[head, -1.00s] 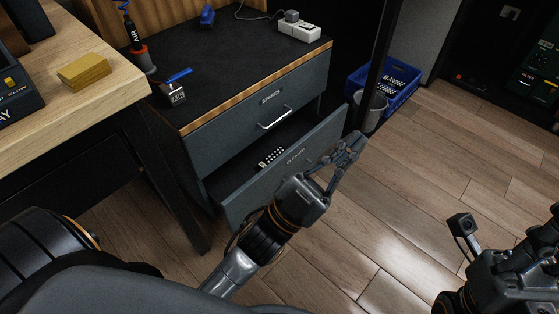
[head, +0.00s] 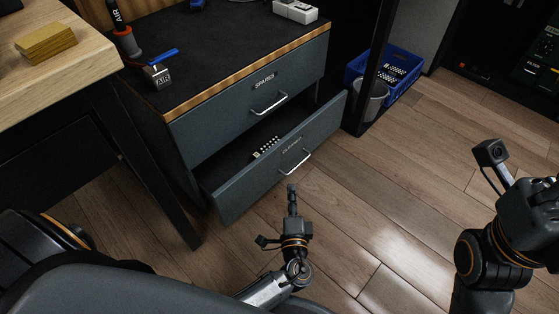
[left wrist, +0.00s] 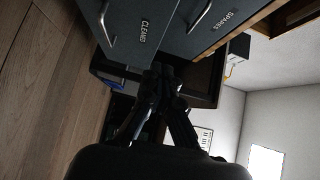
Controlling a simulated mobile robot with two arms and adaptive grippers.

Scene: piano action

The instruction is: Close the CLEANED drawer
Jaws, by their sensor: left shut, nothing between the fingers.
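The CLEANED drawer (head: 280,160) is the lower drawer of the dark grey cabinet and stands pulled out, with a small light-dotted part (head: 265,147) inside. Its silver handle (head: 295,163) is on the front. My left gripper (head: 292,190) is shut and empty, apart from the drawer front and a little below its handle in the head view. In the left wrist view the drawer front (left wrist: 133,45) with its label shows beyond the shut fingers (left wrist: 165,75). My right arm is at the right edge of the head view; its fingers cannot be made out.
The SPARES drawer (head: 255,100) above is shut. A table (head: 60,75) with a dark leg stands at left. A blue crate (head: 395,75) and a grey bin (head: 371,100) stand behind a dark post at right. The wooden floor in front is clear.

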